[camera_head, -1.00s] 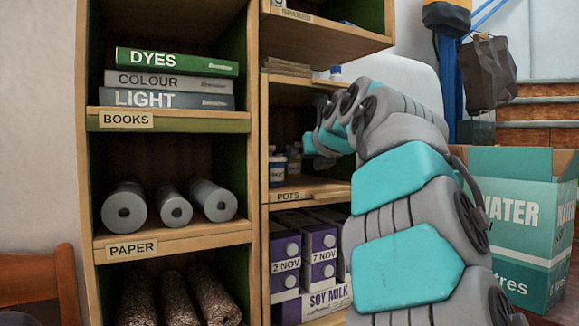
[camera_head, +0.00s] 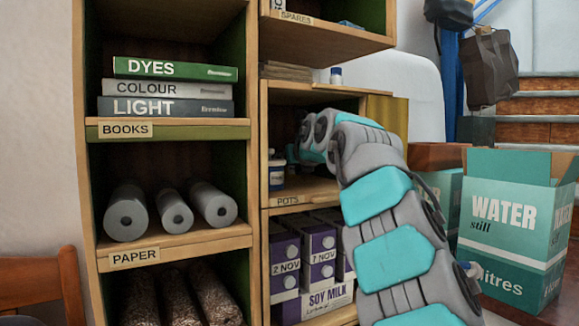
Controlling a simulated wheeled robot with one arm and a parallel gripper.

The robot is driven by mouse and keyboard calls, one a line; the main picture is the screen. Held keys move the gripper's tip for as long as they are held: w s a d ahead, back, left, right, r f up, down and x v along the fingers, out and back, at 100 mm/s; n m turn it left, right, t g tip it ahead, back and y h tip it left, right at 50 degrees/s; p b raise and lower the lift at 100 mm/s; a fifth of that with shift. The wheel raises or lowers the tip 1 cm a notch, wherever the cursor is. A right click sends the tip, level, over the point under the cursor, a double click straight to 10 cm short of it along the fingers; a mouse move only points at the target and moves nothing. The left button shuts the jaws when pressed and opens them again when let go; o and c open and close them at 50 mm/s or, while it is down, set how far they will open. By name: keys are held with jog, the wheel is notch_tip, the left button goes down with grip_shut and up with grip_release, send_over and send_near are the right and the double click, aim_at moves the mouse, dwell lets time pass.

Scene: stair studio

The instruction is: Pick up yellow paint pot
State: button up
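My arm reaches into the shelf compartment labelled POTS (camera_head: 287,201). My gripper is inside that compartment, hidden behind my own arm links, so its fingers do not show. A small pot with a white top and a blue label (camera_head: 276,172) stands at the left of this compartment, just left of the arm's end. I cannot tell whether the arm touches it.
Soy milk cartons (camera_head: 318,250) fill the shelf below. A small white bottle with a blue cap (camera_head: 336,75) stands on the ledge above. Left are books (camera_head: 172,88) and paper rolls (camera_head: 172,207). An open water box (camera_head: 515,225) stands at the right.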

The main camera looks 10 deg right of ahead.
jog(key=shift+w+a, duration=0.1)
jog(key=shift+w, duration=0.1)
jog(key=shift+c, duration=0.2)
grip_shut()
dwell(0.5)
